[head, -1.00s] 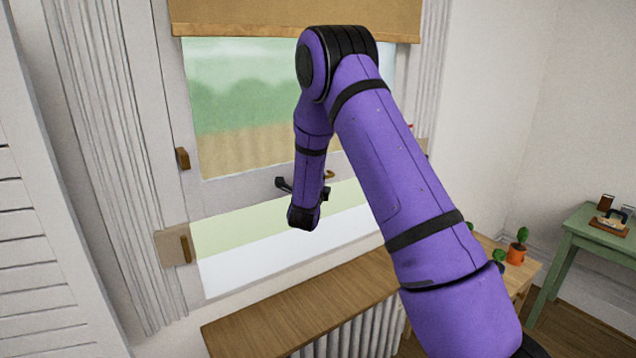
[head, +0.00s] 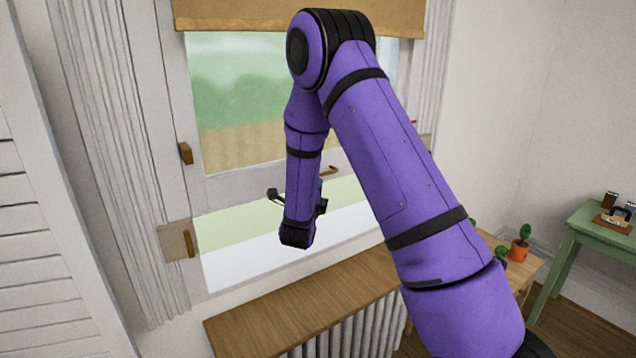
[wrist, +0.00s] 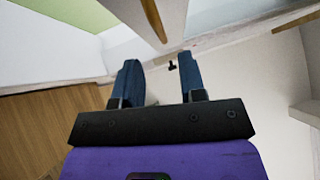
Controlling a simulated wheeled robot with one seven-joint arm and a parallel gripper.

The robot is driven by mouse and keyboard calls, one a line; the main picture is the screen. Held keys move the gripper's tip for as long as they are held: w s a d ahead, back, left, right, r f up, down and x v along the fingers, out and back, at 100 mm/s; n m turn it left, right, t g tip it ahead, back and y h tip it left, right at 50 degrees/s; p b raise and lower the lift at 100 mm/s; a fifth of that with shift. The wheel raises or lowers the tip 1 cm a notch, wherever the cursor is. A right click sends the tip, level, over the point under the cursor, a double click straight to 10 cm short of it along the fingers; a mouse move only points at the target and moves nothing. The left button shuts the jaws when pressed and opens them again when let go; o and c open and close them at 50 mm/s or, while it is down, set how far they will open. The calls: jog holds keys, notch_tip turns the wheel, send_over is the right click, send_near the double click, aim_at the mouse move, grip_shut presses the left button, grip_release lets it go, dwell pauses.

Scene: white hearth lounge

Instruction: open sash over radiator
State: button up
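The sash window (head: 245,100) shows in the head view behind my arm, above the radiator (head: 355,325). A brass-coloured handle (head: 328,171) sits on its pale horizontal rail, just right of my forearm. Below the rail is a pale green and white band; I cannot tell whether it is glass or an opening. In the wrist view my gripper (wrist: 162,80) is open, its two blue fingers apart with nothing held between them. A wooden-looking bar (wrist: 153,18) lies beyond the fingertips without touching them. My arm hides part of the window and the rail.
A wooden shelf (head: 250,315) covers the radiator, below my arm. A blind (head: 240,12) hangs at the top, and curtains flank the window. Brown fittings (head: 186,153) are on the left frame. Potted plants (head: 519,250) and a green table (head: 590,235) stand at right.

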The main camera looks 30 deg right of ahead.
jog(key=shift+v, duration=1.3)
jog(key=a+r+n+y, duration=0.5)
jog(key=r+n+y, duration=0.2)
jog(key=r, duration=0.3)
jog(key=s+a+r+n+g+y, duration=0.2)
jog(key=s+a+r+n+y, duration=0.4)
jog(key=s+n, duration=0.25)
jog(key=s+r+n+g, duration=0.2)
jog(key=s+n, duration=0.4)
jog(key=s, duration=0.8)
jog(key=s+r+n+g, duration=0.1)
jog(key=s+n+g, duration=0.3)
jog(key=s, duration=1.1)
jog(key=n, duration=0.3)
jog(key=shift+d+r+g+y, duration=0.3)
jog(key=shift+r+g, duration=0.05)
jog(key=shift+g, duration=0.05)
jog(key=shift+w, duration=0.1)
